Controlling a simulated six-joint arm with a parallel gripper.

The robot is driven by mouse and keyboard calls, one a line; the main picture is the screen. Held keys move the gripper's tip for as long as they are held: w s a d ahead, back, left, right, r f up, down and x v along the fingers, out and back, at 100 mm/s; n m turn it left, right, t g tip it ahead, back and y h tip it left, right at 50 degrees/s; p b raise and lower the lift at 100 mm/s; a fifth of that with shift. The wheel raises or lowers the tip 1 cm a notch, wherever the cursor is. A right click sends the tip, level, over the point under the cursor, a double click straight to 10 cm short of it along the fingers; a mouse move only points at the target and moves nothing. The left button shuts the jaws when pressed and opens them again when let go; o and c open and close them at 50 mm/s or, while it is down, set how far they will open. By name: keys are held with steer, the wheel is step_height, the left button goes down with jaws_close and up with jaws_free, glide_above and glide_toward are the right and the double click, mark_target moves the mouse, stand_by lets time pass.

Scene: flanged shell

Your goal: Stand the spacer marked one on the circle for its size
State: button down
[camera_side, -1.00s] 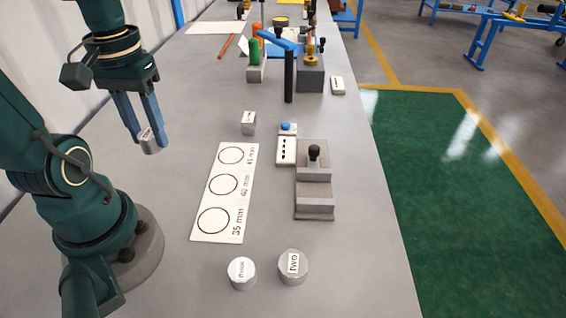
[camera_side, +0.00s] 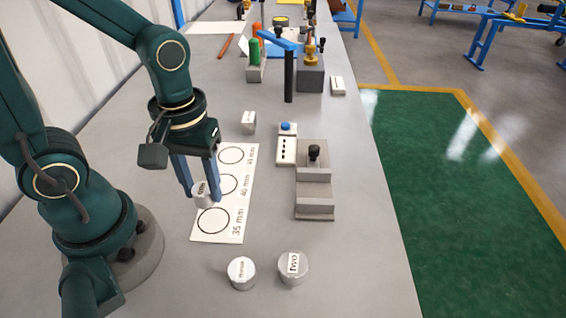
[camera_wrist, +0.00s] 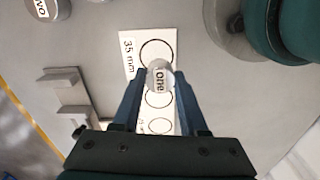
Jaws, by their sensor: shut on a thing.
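The spacer marked one (camera_side: 202,194) is a short grey metal cylinder with a white label; its label reads "one" in the wrist view (camera_wrist: 160,80). My gripper (camera_side: 201,196) is shut on it and holds it over the card (camera_side: 236,229).
Spacers marked three (camera_side: 242,273) and two (camera_side: 293,267) stand near the front. A grey stepped block with a black knob (camera_side: 314,190) stands right of the card.

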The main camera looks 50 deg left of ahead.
mark_target(207, 190)
steer(key=shift+d+f, duration=0.3)
steer(key=shift+d, duration=0.05)
steer(key=shift+w+f, duration=0.1)
steer(key=shift+f, duration=1.8)
steer(key=shift+c, duration=2.2)
jaws_free()
steer(key=shift+w+r, duration=0.1)
steer(key=shift+r, duration=0.5)
step_height(207, 190, up, 11)
steer(key=shift+f, duration=0.1)
steer(key=m+t, duration=0.1)
steer(key=r+m+t, duration=0.1)
steer(key=m, duration=0.1)
steer(key=shift+a+r+t, duration=0.1)
steer(key=shift+a+t, duration=0.1)
steer(key=shift+t, duration=0.2)
steer(key=m+t, duration=0.1)
steer(key=m, duration=0.1)
steer(key=r+m+t, duration=0.1)
steer(key=m, duration=0.1)
steer(key=shift+a+t, duration=0.2)
steer(key=shift+t, duration=0.2)
